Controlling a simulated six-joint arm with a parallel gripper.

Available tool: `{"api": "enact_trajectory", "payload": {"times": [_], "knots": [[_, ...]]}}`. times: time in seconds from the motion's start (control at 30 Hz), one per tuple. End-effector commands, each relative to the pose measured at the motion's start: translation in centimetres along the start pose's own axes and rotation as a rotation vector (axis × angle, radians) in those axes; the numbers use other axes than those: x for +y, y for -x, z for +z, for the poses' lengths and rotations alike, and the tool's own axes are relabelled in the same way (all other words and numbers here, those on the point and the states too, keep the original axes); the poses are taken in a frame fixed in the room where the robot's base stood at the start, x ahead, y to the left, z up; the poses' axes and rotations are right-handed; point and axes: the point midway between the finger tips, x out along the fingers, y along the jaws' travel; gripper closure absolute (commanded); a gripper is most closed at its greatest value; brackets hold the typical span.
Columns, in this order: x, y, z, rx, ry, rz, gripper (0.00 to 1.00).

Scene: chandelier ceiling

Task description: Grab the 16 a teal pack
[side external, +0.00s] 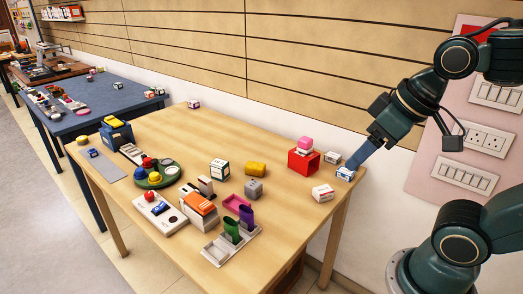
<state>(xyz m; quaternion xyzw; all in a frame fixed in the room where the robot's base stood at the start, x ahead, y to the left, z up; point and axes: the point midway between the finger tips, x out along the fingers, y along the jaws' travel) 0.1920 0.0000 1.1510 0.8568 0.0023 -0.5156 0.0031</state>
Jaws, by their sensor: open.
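My gripper (354,164) points down and to the left over the table's right end. Its fingertips are right at a small white pack with blue-teal markings (345,174), and partly cover its top. I cannot tell whether they touch it. The gripper is open, but the gap between the fingers is hard to see. Another small white pack (322,193) with reddish markings lies in front and to the left. A white pack with a dark green label (219,170) stands mid-table. The print on the packs is too small to read, so I cannot tell which is marked 16 A.
A red box with a pink item (303,157) stands left of the gripper. A yellow item (255,169), a grey block (253,188), a grey tray (215,254) with coloured holders and a green round tray (170,178) lie farther left. The wall runs close behind the table.

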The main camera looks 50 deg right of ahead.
Motion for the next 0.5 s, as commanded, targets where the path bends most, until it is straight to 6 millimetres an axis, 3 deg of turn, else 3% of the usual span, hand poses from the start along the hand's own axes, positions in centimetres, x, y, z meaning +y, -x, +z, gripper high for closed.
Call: {"api": "enact_trajectory", "payload": {"times": [0.27,0.5], "knots": [[0.2,-0.9,-5.3,-0.016,0.024,-0.004,0.35],[0.7,-2.8,-10.7,-0.03,0.049,-0.01,0.35]]}}
